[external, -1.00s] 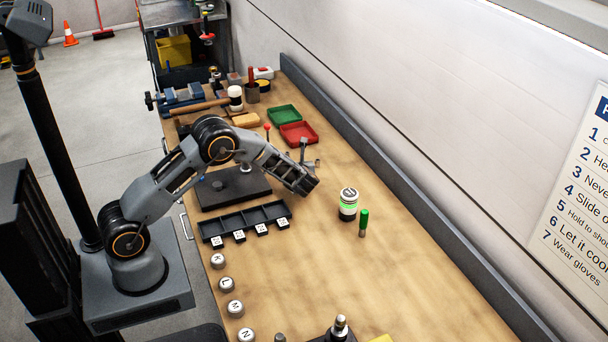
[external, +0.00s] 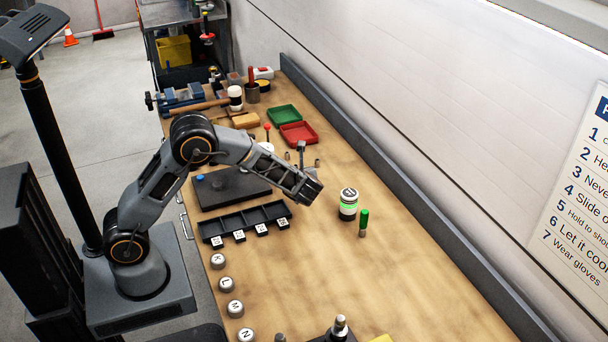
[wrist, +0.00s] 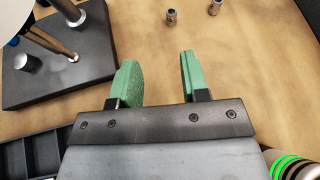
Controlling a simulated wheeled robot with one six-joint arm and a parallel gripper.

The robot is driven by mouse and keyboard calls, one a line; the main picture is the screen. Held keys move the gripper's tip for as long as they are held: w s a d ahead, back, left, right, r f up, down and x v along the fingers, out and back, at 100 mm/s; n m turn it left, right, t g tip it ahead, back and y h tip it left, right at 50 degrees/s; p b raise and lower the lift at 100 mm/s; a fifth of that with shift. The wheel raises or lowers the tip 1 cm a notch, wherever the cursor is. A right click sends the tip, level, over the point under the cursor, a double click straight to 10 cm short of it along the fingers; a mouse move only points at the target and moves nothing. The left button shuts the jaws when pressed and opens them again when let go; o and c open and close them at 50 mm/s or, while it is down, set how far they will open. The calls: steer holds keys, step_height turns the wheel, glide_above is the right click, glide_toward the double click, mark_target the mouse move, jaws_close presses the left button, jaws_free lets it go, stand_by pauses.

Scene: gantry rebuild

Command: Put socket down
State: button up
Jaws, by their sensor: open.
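My gripper (external: 308,190) hangs above the bench to the right of the black plate. In the wrist view its two green fingers (wrist: 158,75) are spread apart with only bare bench between them. Two small metal sockets (wrist: 171,16) (wrist: 215,6) stand on the bench beyond the fingertips, apart from them. A black compartment tray (external: 243,222) with small white labels along its front lies nearer the camera, and its corner (wrist: 40,155) shows at lower left in the wrist view. I cannot tell which socket the task means.
A black plate (wrist: 95,60) carries a post and a short metal cylinder (wrist: 26,62). A white-and-black canister with a green glowing band (external: 348,204) and a green-handled tool (external: 363,222) stand right of my gripper. Red (external: 298,133) and green (external: 283,115) trays lie behind. The bench's right front is mostly clear.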

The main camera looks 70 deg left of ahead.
steer(key=s+d+r+n+h, duration=0.3)
steer(key=s+n, duration=0.3)
steer(key=s, duration=0.2)
steer(key=s+d+r+n+t+h, duration=0.1)
steer(key=s+d+r+n+h, duration=0.3)
steer(key=s+n, duration=0.3)
steer(key=s+d+r+n+h, duration=0.3)
steer(key=s+d+n+h, duration=0.2)
steer(key=s, duration=0.6)
steer(key=shift+s+d+r+n, duration=0.2)
steer(key=shift+d+n, duration=0.1)
steer(key=shift+n, duration=0.5)
steer(key=shift+o, duration=0.5)
